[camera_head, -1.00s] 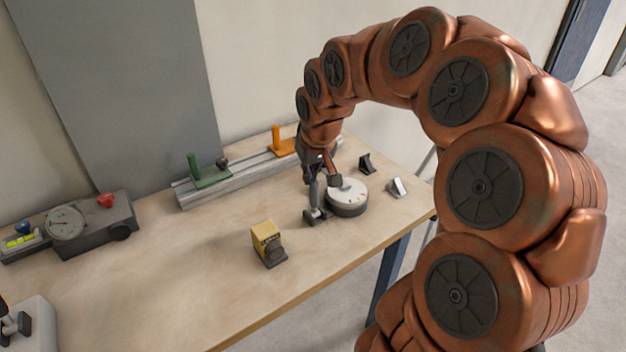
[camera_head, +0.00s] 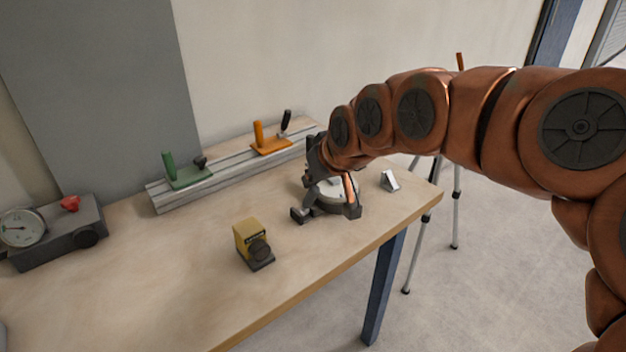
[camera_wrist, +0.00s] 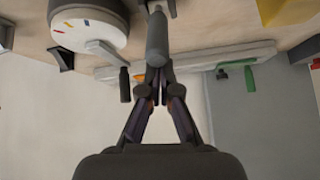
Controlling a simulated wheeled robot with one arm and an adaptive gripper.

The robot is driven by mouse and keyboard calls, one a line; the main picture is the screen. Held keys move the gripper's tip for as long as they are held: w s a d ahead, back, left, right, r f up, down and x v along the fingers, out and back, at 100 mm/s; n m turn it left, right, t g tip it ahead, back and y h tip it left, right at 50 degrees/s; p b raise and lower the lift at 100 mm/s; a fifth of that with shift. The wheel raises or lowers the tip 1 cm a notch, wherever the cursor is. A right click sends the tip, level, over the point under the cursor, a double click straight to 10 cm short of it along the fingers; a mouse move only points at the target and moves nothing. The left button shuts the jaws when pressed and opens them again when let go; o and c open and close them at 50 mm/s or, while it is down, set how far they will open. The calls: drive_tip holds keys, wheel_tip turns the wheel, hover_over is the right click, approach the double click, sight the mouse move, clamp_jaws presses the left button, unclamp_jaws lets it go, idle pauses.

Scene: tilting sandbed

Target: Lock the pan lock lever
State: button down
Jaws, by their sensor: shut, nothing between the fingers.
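My gripper (camera_wrist: 156,58) is shut with nothing visible gripped. In the head view my gripper (camera_head: 318,165) points down over the round grey unit with a white marked top (camera_head: 330,196), hiding much of it. That round unit also shows at the upper left of the wrist view (camera_wrist: 88,28), with coloured marks on its rim. Dark parts show low beside the unit; I cannot tell which belong to my gripper. The pan lock lever cannot be picked out for certain. A tripod (camera_head: 456,205) stands beyond the table's right end, its upper part mostly behind my arm.
A yellow block (camera_head: 249,236) stands left of the round unit. A rail (camera_head: 222,183) with green (camera_head: 188,177) and orange (camera_head: 270,146) carriers lies along the back. A small white wedge (camera_head: 390,180) is at the right. A dial box (camera_head: 65,228) is far left. The front middle is clear.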

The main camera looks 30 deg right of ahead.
drive_tip(key=shift+s+f, duration=0.25)
idle(0.4)
drive_tip(key=shift+w+r, duration=0.1)
